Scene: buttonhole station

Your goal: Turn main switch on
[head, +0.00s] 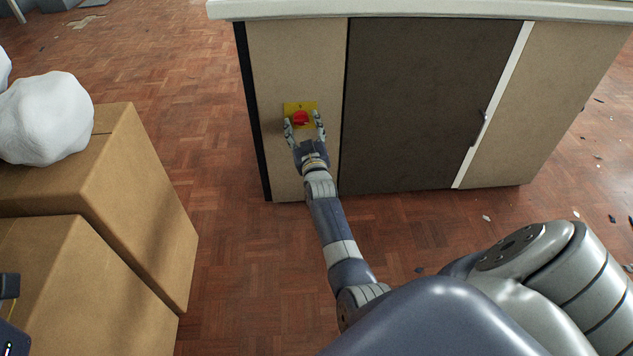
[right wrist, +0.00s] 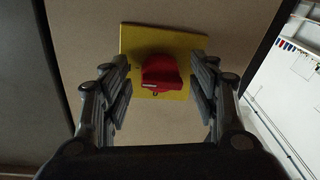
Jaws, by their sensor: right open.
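The main switch is a red rotary knob (head: 300,118) on a yellow plate (head: 291,106), mounted on the beige front panel of a cabinet. In the right wrist view the red knob (right wrist: 161,74) sits in front of the yellow plate (right wrist: 187,42). My right gripper (head: 304,121) is at the switch, with its fingers open on either side of the knob. In the right wrist view the open fingers of the right gripper (right wrist: 162,85) show gaps on both sides of the knob. My left gripper is not clearly in view.
The cabinet (head: 430,100) has a dark door with a handle and a light worktop (head: 420,10). Cardboard boxes (head: 150,190) with a white sack (head: 45,118) on top stand at the left. Small debris lies on the parquet floor at right.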

